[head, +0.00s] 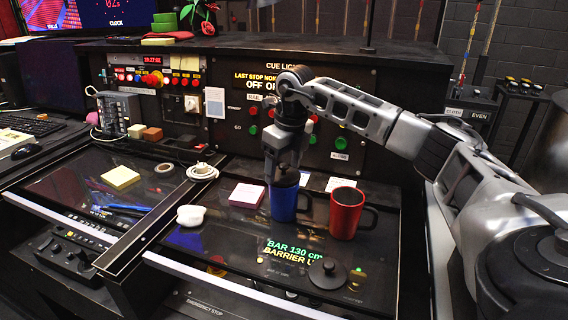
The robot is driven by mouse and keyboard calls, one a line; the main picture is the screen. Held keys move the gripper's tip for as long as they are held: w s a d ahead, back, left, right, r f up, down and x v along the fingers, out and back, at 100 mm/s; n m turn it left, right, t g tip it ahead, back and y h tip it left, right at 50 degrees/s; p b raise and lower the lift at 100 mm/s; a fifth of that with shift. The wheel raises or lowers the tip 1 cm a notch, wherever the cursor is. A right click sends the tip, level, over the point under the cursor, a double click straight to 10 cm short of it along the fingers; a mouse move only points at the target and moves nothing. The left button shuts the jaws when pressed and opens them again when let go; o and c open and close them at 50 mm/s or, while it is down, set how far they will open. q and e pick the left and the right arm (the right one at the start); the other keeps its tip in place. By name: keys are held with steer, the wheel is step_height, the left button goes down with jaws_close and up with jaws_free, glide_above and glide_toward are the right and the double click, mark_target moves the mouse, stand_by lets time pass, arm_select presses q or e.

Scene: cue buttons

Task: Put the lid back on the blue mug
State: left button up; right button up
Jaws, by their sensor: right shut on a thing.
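The blue mug (284,205) stands upright on the dark desk panel, its dark handle to the right. My right gripper (284,170) points down right over the mug and is shut on a dark lid (287,179) at the mug's mouth. Whether the lid sits fully on the rim, I cannot tell. A second dark round lid (327,273) with a knob lies on the panel in front of the mugs. My left gripper does not show.
A red mug (346,213), open at the top, stands close to the right of the blue mug. A pink note pad (247,195), a white lump (191,215) and a cable coil (202,172) lie to the left. The upright cue light panel (232,130) is behind.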

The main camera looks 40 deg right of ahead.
stand_by(0.3)
stand_by(0.6)
steer(key=o, duration=1.1)
steer(key=shift+o, duration=0.2)
steer(key=shift+r+p, duration=0.2)
steer(key=shift+p, duration=0.15)
steer(key=shift+r+p, duration=0.95)
steer(key=shift+r, duration=0.1)
steer(key=shift+r+p, duration=0.35)
steer(key=shift+r, duration=1.95)
